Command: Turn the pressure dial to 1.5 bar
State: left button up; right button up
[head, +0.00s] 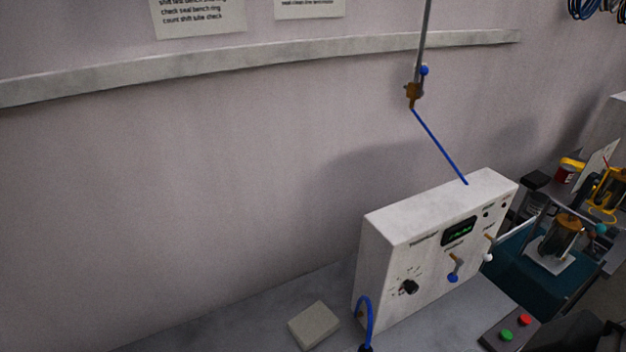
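The pressure dial looks to be the black knob (410,287) at the lower left of the front of a white control box (375,255). Small marks ring it, but they are too small to read, as is the way the knob points. A small display (459,231) with green characters sits at the upper middle of the front; I cannot read its value. I see neither of my grippers in the head view, and nothing touches the knob.
A blue-tipped lever (454,268) and a white-tipped lever (489,252) stick out right of the knob. A blue hose (367,318) rises at the box's left end. A grey block (314,324) and a red-and-green button box (508,332) lie nearby. A blue line (440,147) runs above.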

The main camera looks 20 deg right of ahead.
aim_at(411, 287)
jog(key=z, duration=1.5)
jog(key=i+l+u, duration=0.25)
jog(key=u, duration=0.25)
jog(key=i+l+u, duration=0.15)
jog(key=l+u, duration=0.35)
jog(key=j, duration=0.1)
